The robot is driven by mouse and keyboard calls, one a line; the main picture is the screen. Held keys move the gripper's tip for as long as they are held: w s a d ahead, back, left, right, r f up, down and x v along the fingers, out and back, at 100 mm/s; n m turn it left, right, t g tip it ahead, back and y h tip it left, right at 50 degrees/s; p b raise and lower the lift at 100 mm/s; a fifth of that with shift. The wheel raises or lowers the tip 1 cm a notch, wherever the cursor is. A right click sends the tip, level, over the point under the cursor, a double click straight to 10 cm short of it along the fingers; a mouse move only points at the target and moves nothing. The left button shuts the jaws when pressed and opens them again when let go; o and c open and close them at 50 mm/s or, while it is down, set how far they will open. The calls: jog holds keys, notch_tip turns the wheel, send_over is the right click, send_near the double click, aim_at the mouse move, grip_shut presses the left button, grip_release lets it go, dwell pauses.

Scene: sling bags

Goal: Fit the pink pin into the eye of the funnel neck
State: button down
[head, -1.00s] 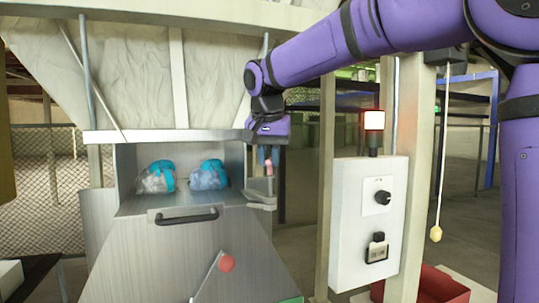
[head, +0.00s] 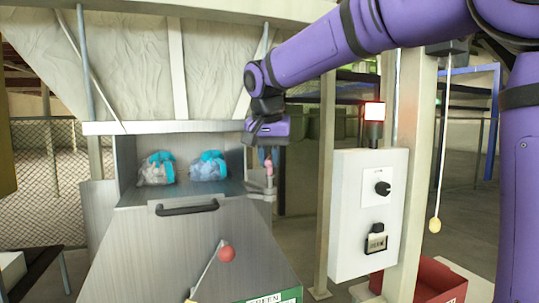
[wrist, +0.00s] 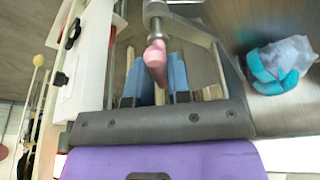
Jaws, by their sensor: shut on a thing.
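My gripper (head: 268,160) hangs fingers-down at the right side of the metal box. Its two blue fingers are shut on the pink pin (wrist: 155,62), which shows between them in the wrist view. In the head view the pin (head: 269,170) points down just above the small metal bracket (head: 262,190) on the box's right edge. In the wrist view the pin's end lines up with the round metal eye (wrist: 156,28) of the arched funnel neck (wrist: 192,28). I cannot tell whether the tip is inside the eye or only over it.
Two bags with turquoise tops, left (head: 156,170) and right (head: 209,167), sit in the box's opening. A handle (head: 187,207) and a red-knobbed lever (head: 227,254) are on its front. A white control box (head: 368,215) with a lit lamp (head: 374,112) stands at right.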

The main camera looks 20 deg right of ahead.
jog(key=shift+f, duration=1.15)
jog(key=c, duration=1)
grip_release()
jog(key=v, duration=1.1)
jog(key=shift+f, duration=0.1)
jog(key=s+d+f+n, duration=0.2)
jog(key=s+d+f, duration=0.1)
jog(key=s+f, duration=0.3)
jog(key=s+d+f+n+t+y, duration=0.1)
jog(key=s+d+f+n, duration=0.1)
jog(key=s+f, duration=0.4)
jog(key=s+d+f+n+t, duration=0.1)
jog(key=s+f, duration=0.5)
jog(key=s, duration=0.8)
jog(key=shift+d+f+n+y, duration=0.15)
jog(key=shift+d+n, duration=0.1)
jog(key=shift+d, duration=0.45)
jog(key=shift+d+f+n+y, duration=0.15)
jog(key=shift+d+n, duration=0.1)
jog(key=shift+d, duration=0.4)
